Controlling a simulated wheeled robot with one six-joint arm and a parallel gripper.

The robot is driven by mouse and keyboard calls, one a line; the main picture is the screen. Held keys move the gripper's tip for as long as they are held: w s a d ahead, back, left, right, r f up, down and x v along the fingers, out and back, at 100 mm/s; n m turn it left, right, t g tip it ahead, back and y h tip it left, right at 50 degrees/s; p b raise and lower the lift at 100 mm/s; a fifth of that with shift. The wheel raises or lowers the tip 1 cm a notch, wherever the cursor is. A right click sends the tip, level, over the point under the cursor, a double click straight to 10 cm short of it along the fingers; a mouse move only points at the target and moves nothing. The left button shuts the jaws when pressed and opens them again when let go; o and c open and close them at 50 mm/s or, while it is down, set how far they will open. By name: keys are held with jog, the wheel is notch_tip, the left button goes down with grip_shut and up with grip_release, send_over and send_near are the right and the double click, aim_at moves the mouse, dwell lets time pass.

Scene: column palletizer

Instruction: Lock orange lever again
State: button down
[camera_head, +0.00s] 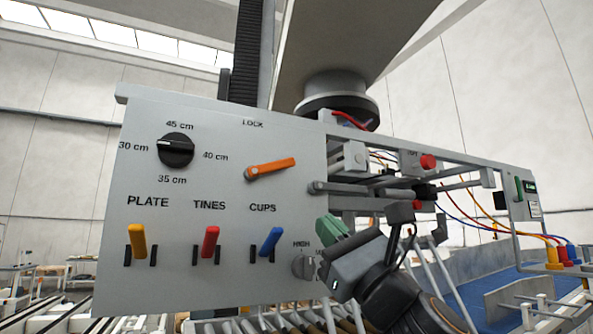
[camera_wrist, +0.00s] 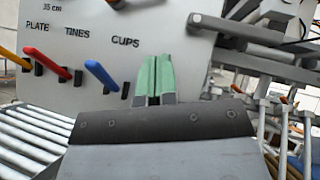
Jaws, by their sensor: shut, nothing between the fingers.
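The orange lever (camera_head: 271,169) sits on the grey control panel (camera_head: 215,275) below the word LOCK. It lies near horizontal, its right end tilted slightly up, its round grey pivot at the left end. In the wrist view my gripper (camera_wrist: 154,75) is shut and empty, pointing at the panel right of the CUPS label.
Yellow (camera_head: 137,241), red (camera_head: 211,242) and blue (camera_head: 271,241) levers stick out below PLATE, TINES and CUPS. A black dial (camera_head: 176,150) is at the upper left. A small grey knob (camera_head: 302,266) marked HIGH is close to my gripper. Metal bars (camera_head: 360,188) jut out right of the panel.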

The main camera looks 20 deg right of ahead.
aim_at(288, 168)
jog(key=p+x, duration=0.2)
jog(key=x, duration=0.1)
jog(key=p+x, duration=0.2)
jog(key=x, duration=0.1)
jog(key=s+r+p+x, duration=0.1)
jog(key=p+x, duration=0.1)
jog(key=x, duration=0.1)
jog(key=shift+r+p, duration=0.1)
jog(key=shift+p, duration=0.3)
jog(key=shift+a+r+p, duration=0.4)
jog(key=shift+r+p, duration=0.35)
jog(key=shift+p, duration=0.1)
jog(key=shift+r, duration=0.1)
jog(key=shift+r+n+g+y, duration=0.15)
jog(key=shift+n+g+y, duration=0.25)
jog(key=shift+n+y, duration=0.3)
